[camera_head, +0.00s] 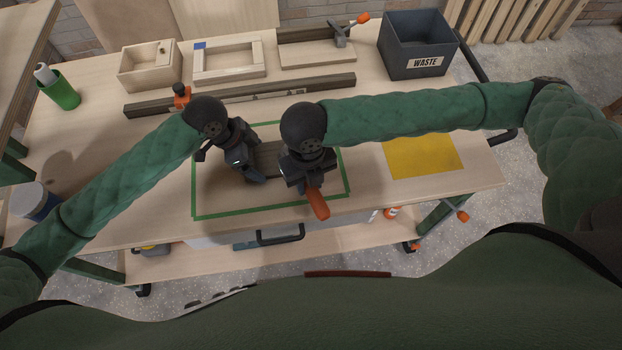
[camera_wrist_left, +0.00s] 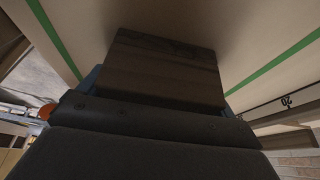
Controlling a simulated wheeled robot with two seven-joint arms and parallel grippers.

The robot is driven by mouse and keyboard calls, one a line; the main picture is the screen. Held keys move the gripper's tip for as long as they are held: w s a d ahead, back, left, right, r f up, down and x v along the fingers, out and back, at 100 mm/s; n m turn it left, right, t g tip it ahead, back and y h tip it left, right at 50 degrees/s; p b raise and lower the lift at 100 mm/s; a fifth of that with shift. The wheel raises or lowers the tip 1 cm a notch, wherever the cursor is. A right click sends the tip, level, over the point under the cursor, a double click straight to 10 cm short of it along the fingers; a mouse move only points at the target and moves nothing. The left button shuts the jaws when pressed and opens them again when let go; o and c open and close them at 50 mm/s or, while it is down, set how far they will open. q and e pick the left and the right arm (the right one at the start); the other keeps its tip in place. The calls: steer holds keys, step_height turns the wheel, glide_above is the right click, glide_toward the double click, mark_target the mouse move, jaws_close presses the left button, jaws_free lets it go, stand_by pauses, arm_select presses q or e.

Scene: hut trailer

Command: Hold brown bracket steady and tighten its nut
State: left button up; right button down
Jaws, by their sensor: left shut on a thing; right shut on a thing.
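The brown bracket (camera_head: 268,158) is a dark brown, wood-grained piece lying inside the green-taped rectangle on the bench. It also shows as a broad brown face in the left wrist view (camera_wrist_left: 165,62). My left gripper (camera_head: 254,175) is at the bracket's left end and shut on it; its dark body fills the lower part of the left wrist view. My right gripper (camera_head: 303,186) is over the bracket's right end, shut on an orange-handled tool (camera_head: 317,203) whose handle points toward me. The nut and the tool's working end are hidden by my right gripper.
Behind lie a long dark rail (camera_head: 300,90) with an orange knob (camera_head: 181,95), a wooden box (camera_head: 150,66), a pale frame (camera_head: 229,77) and a clamp (camera_head: 341,32). A waste bin (camera_head: 415,60) stands back right. The yellow square (camera_head: 424,156) is bare.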

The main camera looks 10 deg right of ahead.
arm_select(q)
steer(key=shift+s, duration=0.1)
arm_select(e)
steer(key=shift+w+d+n, duration=0.15)
steer(key=shift+d+n, duration=0.15)
steer(key=shift+d, duration=0.05)
steer(key=shift+r, duration=0.1)
steer(key=shift+r, duration=1.65)
steer(key=shift+r, duration=0.15)
steer(key=shift+r, duration=2.35)
arm_select(q)
steer(key=o, duration=1.1)
steer(key=shift+c, duration=0.2)
